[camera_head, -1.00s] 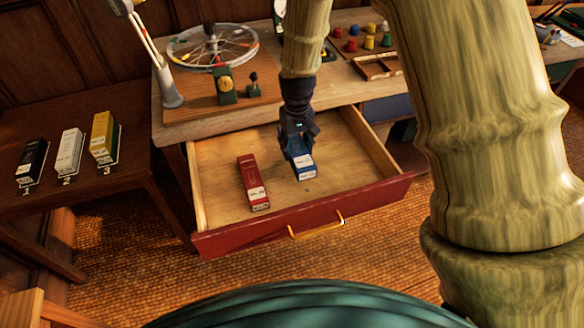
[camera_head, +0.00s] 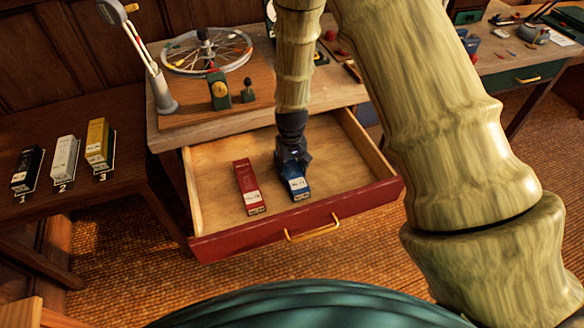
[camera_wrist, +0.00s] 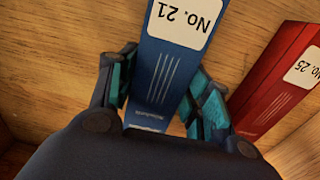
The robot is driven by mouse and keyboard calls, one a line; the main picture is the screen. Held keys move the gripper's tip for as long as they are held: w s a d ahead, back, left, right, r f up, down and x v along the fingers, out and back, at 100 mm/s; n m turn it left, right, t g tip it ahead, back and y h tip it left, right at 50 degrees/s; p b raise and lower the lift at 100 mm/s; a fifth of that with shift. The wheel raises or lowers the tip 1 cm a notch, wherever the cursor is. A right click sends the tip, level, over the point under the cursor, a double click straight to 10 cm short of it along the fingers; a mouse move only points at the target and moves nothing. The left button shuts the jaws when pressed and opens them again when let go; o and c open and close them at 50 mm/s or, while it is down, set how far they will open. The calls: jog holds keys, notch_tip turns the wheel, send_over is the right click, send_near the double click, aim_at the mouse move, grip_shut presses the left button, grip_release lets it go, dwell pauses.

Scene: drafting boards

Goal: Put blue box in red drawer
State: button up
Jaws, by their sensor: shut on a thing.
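The blue box (camera_head: 298,188) is inside the open red drawer (camera_head: 350,208), right of a red box. My gripper (camera_head: 291,172) is around its back end from above. In the wrist view the blue box (camera_wrist: 170,62) shows a white label "No. 21", and my gripper (camera_wrist: 164,95) has a finger at each side of it, shut on it. The box looks at or very near the drawer floor; I cannot tell whether it touches.
A red box (camera_head: 248,188), labelled "No. 25" in the wrist view (camera_wrist: 286,80), lies left of the blue box with a gap. The drawer's right side is clear. Black (camera_head: 27,168), white (camera_head: 65,157) and yellow (camera_head: 98,142) boxes stand on a side table. The drawer's front has a yellow handle (camera_head: 313,230).

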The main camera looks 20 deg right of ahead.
aim_at(291, 169)
jog(key=shift+f, duration=0.1)
jog(key=o, duration=1.2)
jog(key=shift+r+b, duration=1)
jog(key=shift+r, duration=5.2)
